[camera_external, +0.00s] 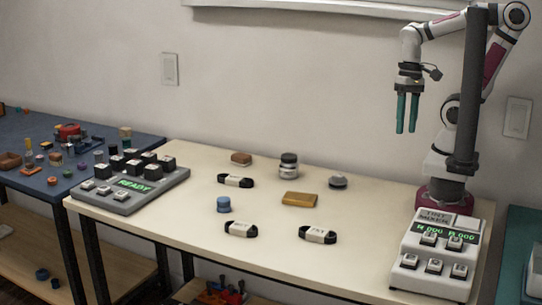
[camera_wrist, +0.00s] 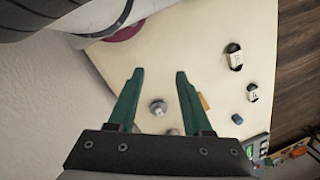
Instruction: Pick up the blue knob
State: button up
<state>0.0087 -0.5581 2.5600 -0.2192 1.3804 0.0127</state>
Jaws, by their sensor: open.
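The blue knob (camera_external: 223,204) is a short round blue piece standing on the cream table, left of the tan block and behind a banded black cable. In the wrist view a small bluish piece (camera_wrist: 237,118), which looks like the same knob, lies right of the right finger. My gripper (camera_external: 406,130) is high above the right part of the table, far from the knob. Its two green fingers (camera_wrist: 158,74) are apart with nothing between them in grip. A grey round piece shows on the table below, between the fingers in the wrist view.
A tan block (camera_external: 299,200), a grey stacked jar (camera_external: 288,166), a grey knob (camera_external: 338,182), a brown block (camera_external: 241,159) and several banded cables (camera_external: 318,235) lie on the table. A READY panel (camera_external: 118,205) stands left, a keypad unit (camera_external: 432,270) right. A blue table with clutter adjoins left.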

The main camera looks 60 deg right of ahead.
jog(key=shift+o, duration=0.2)
jog(key=o, duration=0.4)
jog(key=w+d+n+g+h, duration=0.1)
jog(key=w+d+n+h, duration=0.1)
jog(key=w+n, duration=0.2)
jog(key=n+t+h, duration=0.6)
jog(key=n+t, duration=0.8)
jog(key=n, duration=1.9)
send_over(227, 202)
jog(key=s+a, duration=0.6)
jog(key=s, duration=0.4)
notch_tip(227, 202, down, 16)
jog(key=shift+s+d+f, duration=0.1)
jog(key=shift+d+f, duration=0.05)
jog(key=shift+f, duration=0.05)
jog(key=x, duration=1)
jog(key=f+x, duration=0.1)
jog(key=x, duration=0.4)
jog(key=shift+s+d+f, duration=0.1)
jog(key=shift+s+d, duration=0.15)
jog(key=shift+s, duration=0.1)
